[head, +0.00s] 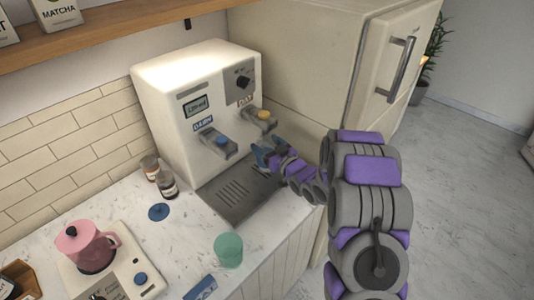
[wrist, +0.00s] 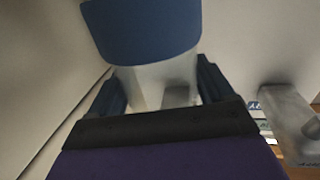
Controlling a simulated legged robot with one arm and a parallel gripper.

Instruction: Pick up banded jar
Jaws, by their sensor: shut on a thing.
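My gripper (head: 264,156) is in front of the white two-spout machine, above its drip tray, with its blue fingers near the right spout. In the wrist view the fingers are closed on both sides of a pale vessel with a broad dark blue band (wrist: 142,32), which looks like the banded jar. The gripper holds it between its jaws. In the head view the jar is mostly hidden and cannot be told apart from the blue fingers.
The machine (head: 165,85) has a drip tray (head: 232,208) below. Two small labelled jars (head: 167,185) stand left of it. A blue disc (head: 159,212), green cup (head: 228,250) and pink pot (head: 88,247) are on the counter. A fridge (head: 310,60) stands behind.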

